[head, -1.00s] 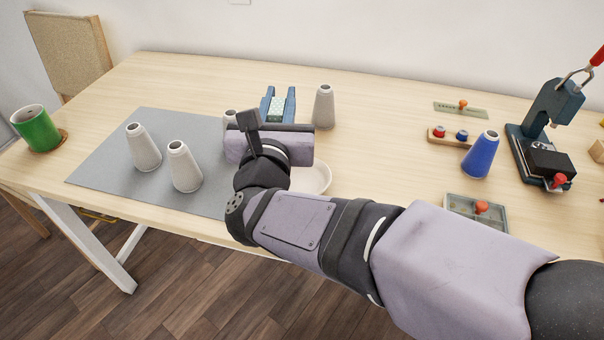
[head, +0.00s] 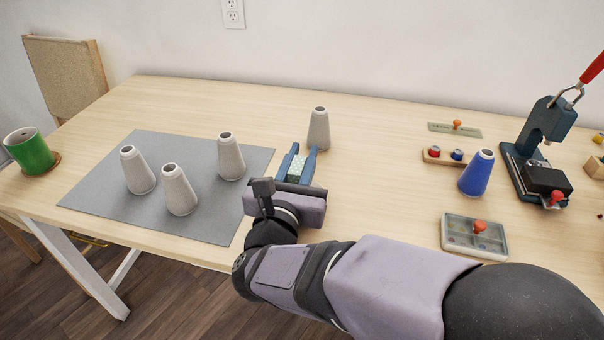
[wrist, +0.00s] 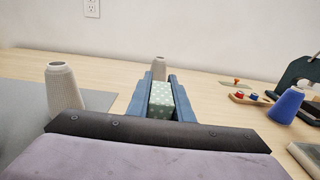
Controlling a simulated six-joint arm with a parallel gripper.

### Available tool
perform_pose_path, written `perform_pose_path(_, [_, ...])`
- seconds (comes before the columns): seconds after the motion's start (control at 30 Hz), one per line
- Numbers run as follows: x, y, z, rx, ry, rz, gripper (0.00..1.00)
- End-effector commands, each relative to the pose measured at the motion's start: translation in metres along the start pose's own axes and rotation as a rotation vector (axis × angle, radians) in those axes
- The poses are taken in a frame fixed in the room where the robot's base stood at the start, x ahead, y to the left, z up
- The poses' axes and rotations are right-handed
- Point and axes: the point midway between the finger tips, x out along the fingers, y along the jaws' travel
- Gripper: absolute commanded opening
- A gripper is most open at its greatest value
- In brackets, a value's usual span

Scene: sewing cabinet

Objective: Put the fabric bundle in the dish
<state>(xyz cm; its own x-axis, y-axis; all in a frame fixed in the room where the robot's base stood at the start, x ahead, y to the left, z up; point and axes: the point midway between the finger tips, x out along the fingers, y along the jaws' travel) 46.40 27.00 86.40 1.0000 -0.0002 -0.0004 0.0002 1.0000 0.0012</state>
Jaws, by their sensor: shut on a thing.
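The fabric bundle (head: 297,168), pale green with light dots, is between the two blue fingers of my gripper (head: 299,163). The gripper is shut on it. In the wrist view the bundle (wrist: 161,98) shows as a block between the fingers (wrist: 160,92). How high it is above the table I cannot tell. The dish is not visible in either current view; my gripper and arm cover the part of the table where it showed earlier.
A grey cone (head: 318,128) stands just beyond the fingertips. Several more cones stand on the grey mat (head: 205,215) at left, one of them (head: 231,157) near the gripper. A blue cone (head: 477,172) and a divided tray (head: 474,237) are at right. The table between is clear.

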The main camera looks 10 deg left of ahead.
Motion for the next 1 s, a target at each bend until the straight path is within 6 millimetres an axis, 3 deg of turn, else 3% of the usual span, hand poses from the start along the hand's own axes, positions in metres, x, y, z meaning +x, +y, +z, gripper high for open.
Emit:
perform_pose_path(0.17, [0.0, 0.0, -0.003, 0.0, 0.0, 0.0, 0.0])
perform_pose_path(0.5, [0.0, 0.0, -0.037, -0.001, 0.0, 0.0, 0.0])
perform_pose_path(1.0, [0.0, 0.0, -0.042, 0.002, -0.001, 0.001, 0.0])
